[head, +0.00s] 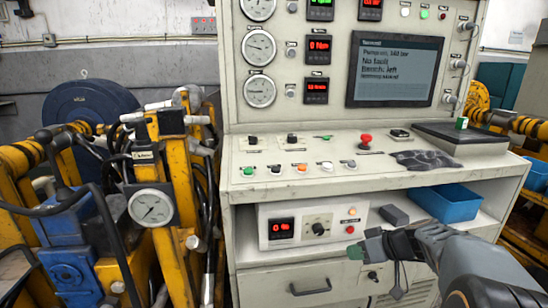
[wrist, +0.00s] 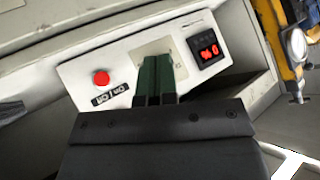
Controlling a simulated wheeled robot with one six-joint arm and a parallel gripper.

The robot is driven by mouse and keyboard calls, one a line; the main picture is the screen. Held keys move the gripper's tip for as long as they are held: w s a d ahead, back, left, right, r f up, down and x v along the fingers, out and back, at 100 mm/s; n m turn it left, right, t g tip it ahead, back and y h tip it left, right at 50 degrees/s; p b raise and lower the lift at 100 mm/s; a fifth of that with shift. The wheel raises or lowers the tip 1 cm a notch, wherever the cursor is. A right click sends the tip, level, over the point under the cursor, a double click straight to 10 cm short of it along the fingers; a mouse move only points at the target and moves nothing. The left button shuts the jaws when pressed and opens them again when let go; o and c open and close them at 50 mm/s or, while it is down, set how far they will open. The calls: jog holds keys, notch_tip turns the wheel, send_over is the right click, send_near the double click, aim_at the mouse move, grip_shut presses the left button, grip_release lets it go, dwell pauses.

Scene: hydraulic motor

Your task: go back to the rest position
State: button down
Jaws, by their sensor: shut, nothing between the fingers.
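My gripper (head: 357,253) reaches in from the lower right in the head view, in front of the console's lower shelf. Its green fingertips are together and hold nothing; they also show in the wrist view (wrist: 154,75). Behind them is a white control box (head: 283,239) with a red digital display, a black knob and a red button. In the wrist view the box (wrist: 120,62) appears tilted, and the fingers cover the knob. I cannot tell whether the fingertips touch the box.
The console (head: 340,178) carries gauges, a screen (head: 394,70) and several buttons. A blue bin (head: 446,203) and a dark block (head: 394,215) sit on the shelf. A drawer (head: 310,287) is below. Yellow hydraulic machinery (head: 165,150) stands at left.

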jog(key=s+a+r+m+g+h+p, duration=0.1)
jog(key=s+a+r+m+h+p, duration=0.1)
jog(key=s+r+p, duration=0.6)
jog(key=s+a+r+m+g+h+p, duration=0.1)
jog(key=s+a+r+m+h+p, duration=0.2)
jog(key=r+p, duration=1)
jog(key=shift+s+a+g+h, duration=0.4)
jog(key=shift+s+a+h, duration=0.55)
jog(key=shift+s+h, duration=1)
jog(key=shift+s+a+r+y, duration=0.1)
jog(key=shift+s+y, duration=0.3)
jog(key=shift+y, duration=0.05)
